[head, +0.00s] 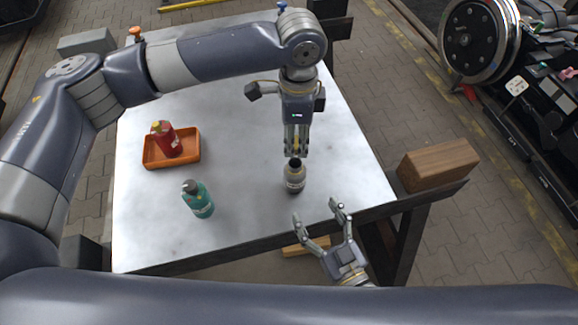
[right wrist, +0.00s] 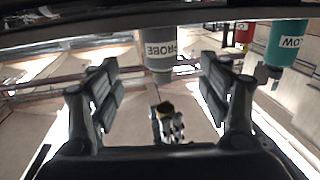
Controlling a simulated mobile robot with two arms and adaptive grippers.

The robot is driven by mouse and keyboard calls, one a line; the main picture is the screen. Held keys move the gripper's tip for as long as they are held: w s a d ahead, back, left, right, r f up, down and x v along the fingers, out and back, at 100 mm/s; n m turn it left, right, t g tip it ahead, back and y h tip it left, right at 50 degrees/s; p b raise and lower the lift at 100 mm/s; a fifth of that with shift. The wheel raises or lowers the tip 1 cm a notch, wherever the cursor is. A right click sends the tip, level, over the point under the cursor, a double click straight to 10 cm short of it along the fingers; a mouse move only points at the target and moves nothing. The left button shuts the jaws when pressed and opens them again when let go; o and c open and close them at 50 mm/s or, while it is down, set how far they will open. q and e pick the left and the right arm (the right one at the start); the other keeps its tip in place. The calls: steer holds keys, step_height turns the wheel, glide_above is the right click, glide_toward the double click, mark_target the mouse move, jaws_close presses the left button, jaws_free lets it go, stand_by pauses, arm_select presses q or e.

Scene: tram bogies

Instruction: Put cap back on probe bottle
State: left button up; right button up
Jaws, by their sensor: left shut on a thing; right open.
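The probe bottle (head: 294,180) is grey with a dark, open-looking neck and stands upright near the table's front right. Its PROBE label shows in the right wrist view (right wrist: 161,50), where the bottle appears upside down. In the right wrist view the cap (right wrist: 165,107) shows apart from the bottle mouth. My right gripper (head: 318,212) is open and empty at the table's front edge, its fingers (right wrist: 159,95) spread toward the bottle but not around it.
A red bottle (head: 171,146) with a yellow top stands in an orange tray (head: 150,163) farther left. A wooden block (head: 437,165) lies at the right edge. The white table (head: 240,215) is otherwise mostly clear.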

mark_target(300, 184)
arm_select(q)
steer(key=shift+w, duration=0.2)
arm_select(e)
steer(key=shift+w+a+r, duration=0.1)
steer(key=shift+w+a, duration=0.05)
steer(key=shift+w, duration=0.05)
arm_select(q)
steer(key=shift+s+r, duration=0.15)
steer(key=shift+s, duration=0.1)
arm_select(e)
steer(key=shift+s+r, duration=0.1)
steer(key=shift+s, duration=0.1)
arm_select(q)
steer(key=shift+w, duration=0.1)
arm_select(e)
steer(key=x, duration=1.2)
steer(key=shift+r, duration=0.1)
steer(key=c, duration=1.6)
arm_select(q)
steer(key=shift+f, duration=2.55)
steer(key=shift+f, duration=0.9)
steer(key=shift+f, duration=0.55)
arm_select(e)
jaws_close()
